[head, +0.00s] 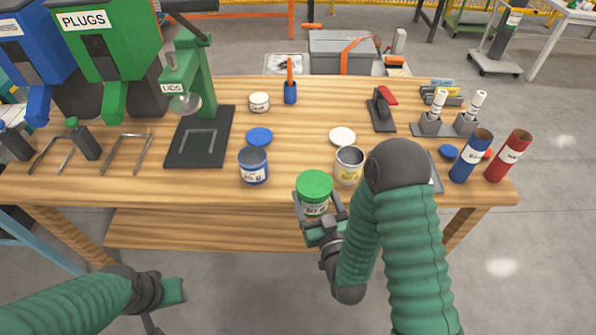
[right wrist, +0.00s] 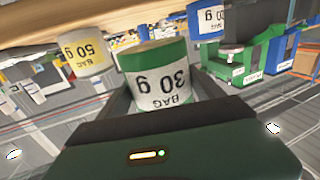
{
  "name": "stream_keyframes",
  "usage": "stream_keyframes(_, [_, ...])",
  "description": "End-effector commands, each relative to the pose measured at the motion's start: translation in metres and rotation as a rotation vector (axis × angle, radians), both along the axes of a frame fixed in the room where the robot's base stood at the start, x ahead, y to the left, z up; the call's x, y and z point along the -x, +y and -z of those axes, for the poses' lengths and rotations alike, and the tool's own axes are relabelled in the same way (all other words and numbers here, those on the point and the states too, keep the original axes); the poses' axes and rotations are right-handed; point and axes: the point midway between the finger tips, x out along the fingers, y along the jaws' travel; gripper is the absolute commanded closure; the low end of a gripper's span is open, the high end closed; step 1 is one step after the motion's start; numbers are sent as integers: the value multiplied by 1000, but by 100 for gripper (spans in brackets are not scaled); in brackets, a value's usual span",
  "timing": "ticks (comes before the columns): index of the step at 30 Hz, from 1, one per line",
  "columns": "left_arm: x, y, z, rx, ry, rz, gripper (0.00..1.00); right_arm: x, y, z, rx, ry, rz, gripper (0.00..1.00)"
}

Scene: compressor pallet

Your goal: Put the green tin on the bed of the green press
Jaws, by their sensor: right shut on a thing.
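The green tin (head: 314,187), with a green lid and a white label, is between the fingers of my right gripper (head: 319,210), which is shut on it at the table's front edge. In the right wrist view the tin (right wrist: 160,78) reads "BAG 30 g" upside down. The green press (head: 204,78), marked "LIDS", stands at the left of the table. Its dark flat bed (head: 178,152) has a pale outline and nothing standing on it. The tin is right of and nearer than the bed. My left gripper (head: 170,292) is low at the front left, away from the table; its fingers are unclear.
A blue tin (head: 254,166) stands between bed and held tin; a yellow-labelled tin (head: 348,166) is right of the held tin. A blue lid (head: 260,136) lies by the bed. Green and blue dispensers (head: 112,40) stand left. Blue and red tubes (head: 471,157) stand right.

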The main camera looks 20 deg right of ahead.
Motion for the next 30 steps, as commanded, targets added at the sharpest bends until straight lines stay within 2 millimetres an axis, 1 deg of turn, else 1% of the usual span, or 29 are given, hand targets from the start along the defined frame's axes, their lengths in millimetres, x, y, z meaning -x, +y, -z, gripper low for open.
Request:
stream_keyframes(4, [0, 0, 26, 0, 0, 0, 64, -12, -1, 8, 0, -9, 1, 73])
stream_keyframes(6, [0, 0, 41, 0, 0, 0, 64, -20, -2, 10, 0, -10, 1, 73])
stream_keyframes(8, [0, 0, 52, 0, 0, 0, 64, -26, -2, 11, 1, -10, 1, 73])
stream_keyframes(9, [1, 0, 47, 0, 2, 0, 64, -33, -2, 5, 0, -7, 1, 73])
stream_keyframes(11, [0, 0, 41, 0, 1, 0, 64, -47, -3, 3, -1, -5, 1, 73])
stream_keyframes(21, [0, 0, 41, 0, 0, 0, 64, -125, -8, 11, -1, -4, 1, 73])
stream_keyframes(24, [0, 0, 41, 0, 0, 0, 64, -138, -8, 13, 0, -3, 0, 73])
stream_keyframes(30, [0, 0, 41, 0, 0, 0, 64, -154, -9, 14, 0, -4, 0, 73])
